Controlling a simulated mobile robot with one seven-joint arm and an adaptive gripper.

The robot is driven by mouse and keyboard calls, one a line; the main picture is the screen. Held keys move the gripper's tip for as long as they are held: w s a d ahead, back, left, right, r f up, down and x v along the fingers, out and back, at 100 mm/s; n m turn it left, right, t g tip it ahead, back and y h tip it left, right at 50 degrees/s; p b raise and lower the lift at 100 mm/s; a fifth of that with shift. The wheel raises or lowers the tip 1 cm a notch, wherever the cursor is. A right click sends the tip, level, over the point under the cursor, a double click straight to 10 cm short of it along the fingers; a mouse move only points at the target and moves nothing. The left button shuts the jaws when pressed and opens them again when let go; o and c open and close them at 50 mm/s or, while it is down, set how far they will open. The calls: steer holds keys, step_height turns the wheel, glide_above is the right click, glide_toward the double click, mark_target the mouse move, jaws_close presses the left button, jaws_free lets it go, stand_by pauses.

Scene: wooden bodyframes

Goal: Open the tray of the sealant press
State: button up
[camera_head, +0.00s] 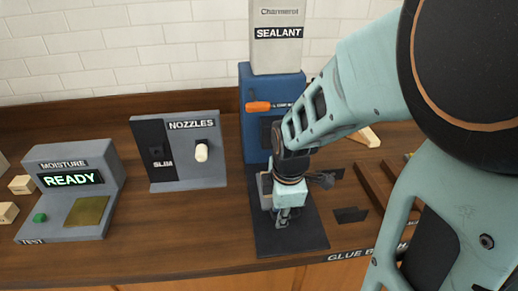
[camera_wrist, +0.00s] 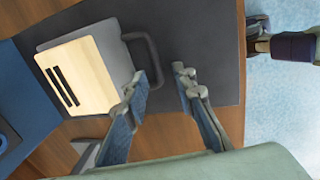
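The blue sealant press (camera_head: 258,88) stands at the back of the bench, with an orange lever and a cartridge labelled SEALANT (camera_head: 277,40) on top. Its grey tray (camera_head: 264,190) is low at the front, partly hidden by my gripper (camera_head: 283,220). In the wrist view the grey tray (camera_wrist: 120,52) carries a pale wooden block (camera_wrist: 85,75) with two dark slots. A dark loop handle (camera_wrist: 151,52) sticks out from the tray. My gripper (camera_wrist: 161,78) is open, its fingers apart, one fingertip close to the handle's end. I cannot tell whether they touch.
A dark mat (camera_head: 290,238) lies under the gripper. A NOZZLES stand (camera_head: 215,165) and a MOISTURE tester (camera_head: 72,188) reading READY stand to the left. Wooden bars (camera_head: 375,187) and dark flat pieces (camera_head: 350,214) lie to the right. The bench's front edge is close.

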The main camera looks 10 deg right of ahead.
steer(key=shift+f, duration=0.1)
steer(key=shift+c, duration=0.4)
jaws_close()
